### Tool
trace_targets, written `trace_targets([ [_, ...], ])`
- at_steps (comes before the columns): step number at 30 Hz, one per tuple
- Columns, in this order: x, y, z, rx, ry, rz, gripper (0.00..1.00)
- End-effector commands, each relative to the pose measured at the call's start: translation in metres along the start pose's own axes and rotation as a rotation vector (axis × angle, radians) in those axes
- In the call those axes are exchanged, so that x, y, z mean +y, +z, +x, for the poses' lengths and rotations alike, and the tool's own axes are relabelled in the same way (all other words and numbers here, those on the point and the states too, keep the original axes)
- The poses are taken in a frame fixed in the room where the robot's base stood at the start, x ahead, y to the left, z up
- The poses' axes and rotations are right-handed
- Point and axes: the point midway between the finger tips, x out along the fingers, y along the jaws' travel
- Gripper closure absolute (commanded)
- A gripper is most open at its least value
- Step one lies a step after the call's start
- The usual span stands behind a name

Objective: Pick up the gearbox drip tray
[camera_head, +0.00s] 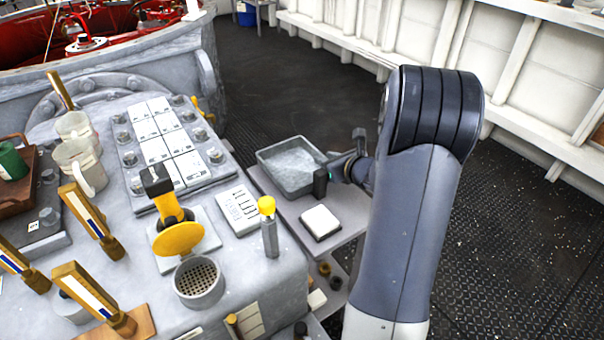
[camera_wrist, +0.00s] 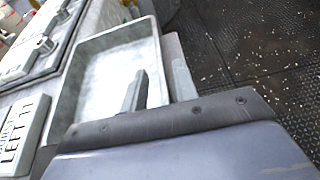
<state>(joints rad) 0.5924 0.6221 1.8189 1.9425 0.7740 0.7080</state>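The gearbox drip tray is a grey, open rectangular tray (camera_head: 264,168) on a low shelf beside the machine, at the middle of the head view. It also fills the upper left of the wrist view (camera_wrist: 68,88), with a pale, empty-looking floor. My gripper (camera_wrist: 160,80) is open at the tray's near right side. In the wrist view one finger shows over the tray's inside and the other outside its right wall, with the rim between them. I cannot tell whether either finger touches the wall. In the head view my arm hides most of the gripper.
A white-topped block (camera_head: 320,222) lies on the shelf just in front of the tray. The machine top at left holds yellow-handled levers, a perforated cup (camera_head: 198,283) and a yellow-capped cylinder (camera_head: 268,228). Dark deck floor (camera_head: 290,75) lies open behind.

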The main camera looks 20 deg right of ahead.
Motion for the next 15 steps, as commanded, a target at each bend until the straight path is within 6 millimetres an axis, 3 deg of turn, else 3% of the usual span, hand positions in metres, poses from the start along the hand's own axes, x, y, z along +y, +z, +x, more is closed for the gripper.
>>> trace_targets([
  [5,-0.0001,0.0002,-0.0003,0.000,0.000,0.000,0.73],
  [15,-0.0002,0.0002,-0.0006,0.000,0.000,0.000,1.00],
])
